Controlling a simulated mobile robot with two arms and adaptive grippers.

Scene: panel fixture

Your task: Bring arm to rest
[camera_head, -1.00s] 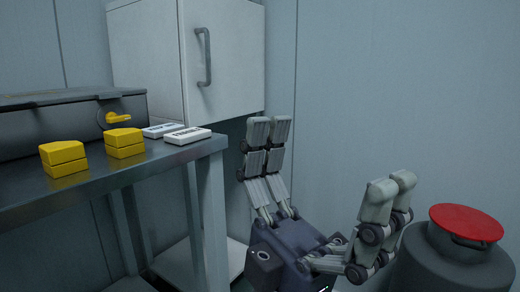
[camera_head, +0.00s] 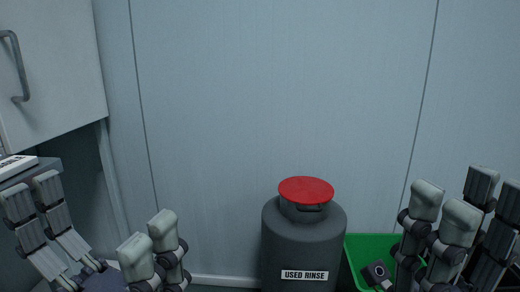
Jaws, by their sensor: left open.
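My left gripper (camera_head: 97,222) is at the lower left of the head view. Its grey jointed fingers stand wide apart with nothing between them, so it is open and empty. It is to the right of and below the bench corner. My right gripper (camera_head: 472,200) is at the lower right, its fingers pointing up and apart with no object seen between them. It stands in front of the green bin (camera_head: 360,248) and hides part of it. The lower parts of both grippers are cut off by the picture's bottom edge.
A dark drum (camera_head: 302,245) labelled "USED RINSE", with a red lid (camera_head: 306,190), stands between the grippers. A small dark object (camera_head: 378,274) lies in the bin. A wall cabinet (camera_head: 58,75) and a white labelled block (camera_head: 18,166) on the bench are at left. The wall is bare.

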